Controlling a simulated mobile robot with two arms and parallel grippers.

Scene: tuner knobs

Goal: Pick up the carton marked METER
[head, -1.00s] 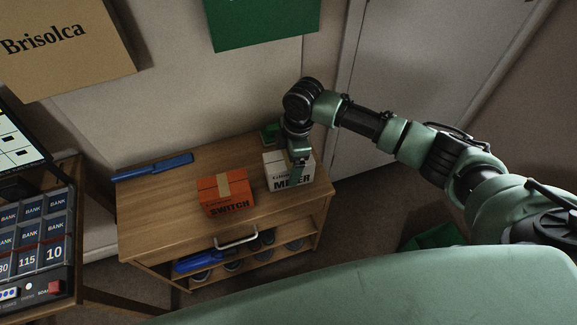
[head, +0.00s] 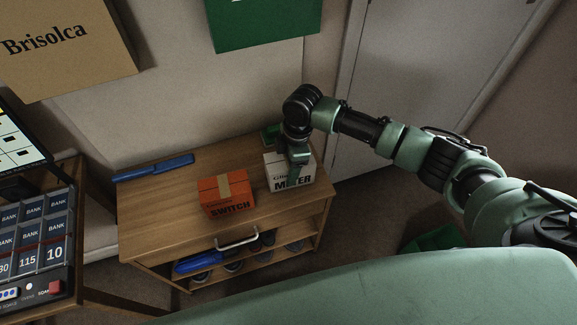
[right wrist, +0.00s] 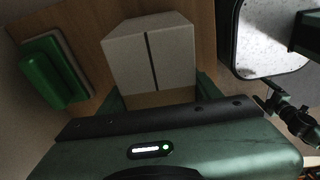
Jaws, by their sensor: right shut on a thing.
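The white carton marked METER (head: 279,180) stands on the right part of the wooden cabinet top. My right gripper (head: 296,172) reaches down onto it from above and covers part of its front and lettering. In the right wrist view the carton (right wrist: 150,58) appears as a pale box with a dark seam, between the green fingers of my right gripper (right wrist: 158,95). The gripper is shut on the carton. I cannot tell any gap between the carton and the cabinet top. My left gripper is not in view.
An orange carton marked SWITCH (head: 226,194) stands left of the METER carton. A blue object (head: 153,167) lies at the back left of the cabinet top (head: 165,200). A green object (head: 270,134) is behind the METER carton. A control console (head: 38,235) stands at the left.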

